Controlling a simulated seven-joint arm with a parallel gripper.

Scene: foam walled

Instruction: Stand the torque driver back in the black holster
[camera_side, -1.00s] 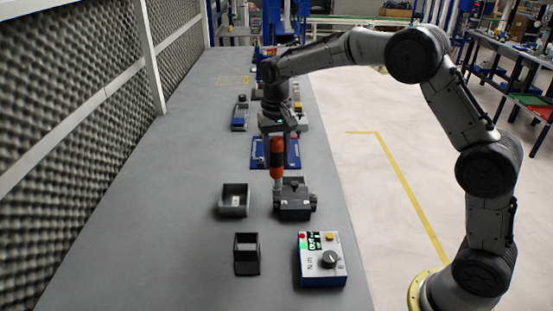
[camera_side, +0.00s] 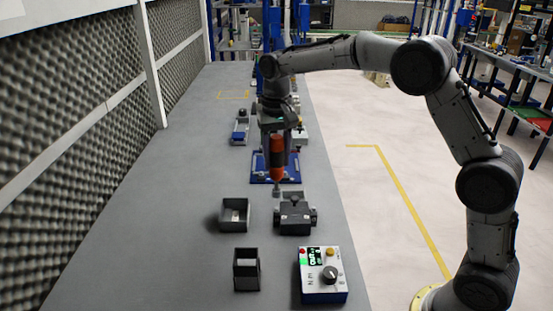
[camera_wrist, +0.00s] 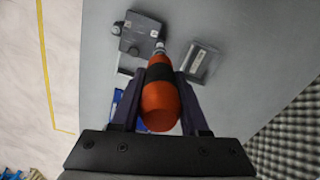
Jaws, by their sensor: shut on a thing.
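The torque driver (camera_side: 277,159) is orange with a dark band and a metal tip. It hangs upright, tip down, in my gripper (camera_side: 277,150), which is shut on it. In the wrist view the driver (camera_wrist: 160,98) lies between the two fingers of my gripper (camera_wrist: 160,90). In the side view its tip appears behind the dark vise-like block, seemingly clear of it. The black holster (camera_side: 247,270) is an open-topped box at the front of the bench, left of the control box. It looks empty. I cannot pick it out in the wrist view.
A dark block with side knobs (camera_side: 295,217) stands beside a grey open tray (camera_side: 235,214) holding a small part. A control box (camera_side: 321,275) with a dial stands at front right. A blue plate (camera_side: 262,176) lies behind. The bench's left side is clear, beside a foam wall (camera_side: 70,120).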

